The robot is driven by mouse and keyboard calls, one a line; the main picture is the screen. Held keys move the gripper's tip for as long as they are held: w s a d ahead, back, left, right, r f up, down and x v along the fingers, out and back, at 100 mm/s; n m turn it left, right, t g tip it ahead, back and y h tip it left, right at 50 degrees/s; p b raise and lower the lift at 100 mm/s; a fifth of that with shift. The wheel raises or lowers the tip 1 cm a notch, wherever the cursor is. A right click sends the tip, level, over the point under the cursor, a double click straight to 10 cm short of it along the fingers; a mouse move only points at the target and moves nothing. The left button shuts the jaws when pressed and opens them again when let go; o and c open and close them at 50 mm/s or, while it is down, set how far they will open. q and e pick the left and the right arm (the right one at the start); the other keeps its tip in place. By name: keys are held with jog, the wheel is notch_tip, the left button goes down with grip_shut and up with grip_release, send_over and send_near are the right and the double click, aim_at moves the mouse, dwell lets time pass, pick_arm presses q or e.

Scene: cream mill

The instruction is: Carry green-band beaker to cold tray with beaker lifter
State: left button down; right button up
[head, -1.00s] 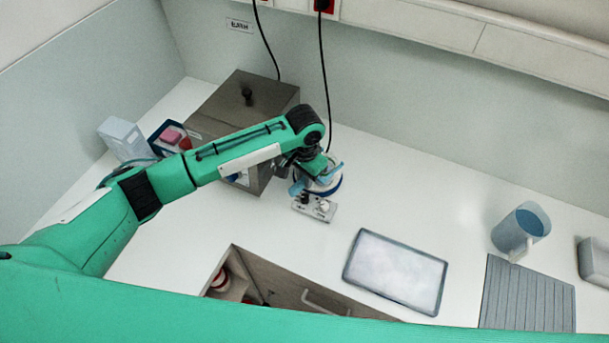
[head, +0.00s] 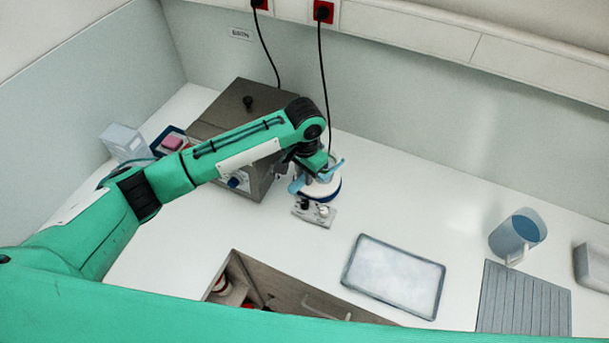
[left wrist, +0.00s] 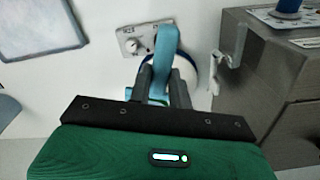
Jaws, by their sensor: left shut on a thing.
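My left gripper (head: 308,172) is shut on the light-blue beaker lifter (head: 334,170). In the left wrist view, the dark fingers (left wrist: 163,88) close on the lifter's handle (left wrist: 166,42). The lifter is over a small hotplate with a round white top, a blue rim and a grey knobbed front (head: 314,215). My right gripper is not in view.
A steel box-shaped unit (head: 241,108) stands just left of the gripper. A black cable hangs behind. A blue jug (head: 517,234) and a ribbed grey mat (head: 522,300) lie to the right. An open drawer (head: 285,290) is at the front. Bench between hotplate and tray is clear.

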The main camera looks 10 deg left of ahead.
pick_arm(q)
jog(key=shift+r, duration=1.55)
jog(key=shift+s+d, duration=0.1)
jog(key=shift+d, duration=0.05)
